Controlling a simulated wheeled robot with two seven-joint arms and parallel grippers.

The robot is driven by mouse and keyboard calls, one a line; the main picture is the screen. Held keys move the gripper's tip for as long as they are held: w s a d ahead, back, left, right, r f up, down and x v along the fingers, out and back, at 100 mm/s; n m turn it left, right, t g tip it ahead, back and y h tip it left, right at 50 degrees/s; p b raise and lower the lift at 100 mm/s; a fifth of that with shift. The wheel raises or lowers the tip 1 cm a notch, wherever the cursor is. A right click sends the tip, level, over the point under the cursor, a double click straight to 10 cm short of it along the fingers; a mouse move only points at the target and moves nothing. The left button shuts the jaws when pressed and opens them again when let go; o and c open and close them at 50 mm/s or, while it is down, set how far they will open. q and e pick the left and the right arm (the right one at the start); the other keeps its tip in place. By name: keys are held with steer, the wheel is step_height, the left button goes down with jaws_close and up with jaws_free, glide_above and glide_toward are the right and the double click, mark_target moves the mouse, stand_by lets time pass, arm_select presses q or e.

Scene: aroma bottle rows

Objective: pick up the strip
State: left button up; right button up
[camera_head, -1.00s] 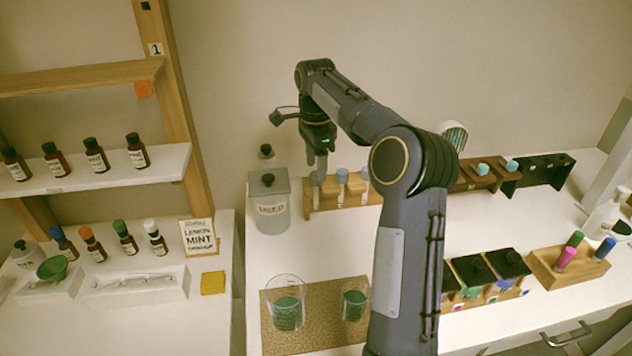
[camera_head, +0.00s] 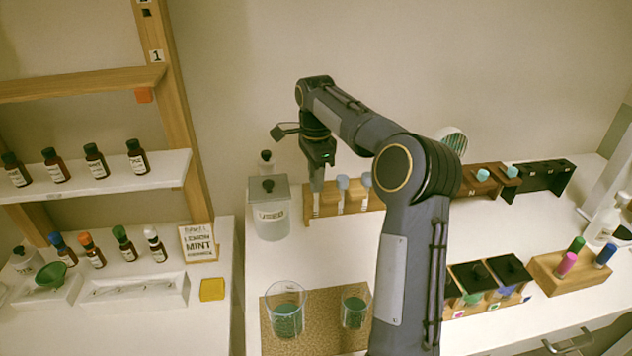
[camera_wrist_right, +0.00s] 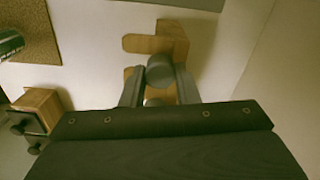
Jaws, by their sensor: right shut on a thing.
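My right gripper (camera_head: 316,184) is at the left end of a small wooden rack (camera_head: 330,210) by the back wall. In the right wrist view its fingers (camera_wrist_right: 159,88) are shut on a round grey-capped vial (camera_wrist_right: 160,70) at the rack (camera_wrist_right: 172,42). Whether the vial is still seated cannot be told. No strip shows clearly; thin pale shapes lie in a white tray (camera_head: 180,290) at the left, too faint to name. My left gripper is not in view.
A lidded jar (camera_head: 270,222) stands just left of the rack. Two beakers with green contents, one large (camera_head: 287,318), stand on a cork mat (camera_head: 325,338) in front. Brown bottles (camera_head: 95,160) line the left shelf. Open white table lies between mat and rack.

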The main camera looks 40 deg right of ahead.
steer(key=shift+r, duration=0.15)
steer(key=shift+s+r, duration=0.1)
steer(key=shift+r, duration=0.1)
step_height(320, 180, up, 6)
steer(key=shift+a+r+p, duration=0.1)
steer(key=shift+p, duration=0.3)
steer(key=shift+s+a, duration=0.1)
steer(key=shift+s, duration=0.15)
steer(key=s+a+b, duration=0.3)
steer(key=s+a, duration=0.1)
steer(key=s, duration=0.4)
steer(key=s+a+b, duration=0.3)
steer(key=s+a, duration=0.2)
steer(key=s, duration=0.3)
steer(key=shift+s, duration=0.4)
steer(key=shift+a+r, duration=0.1)
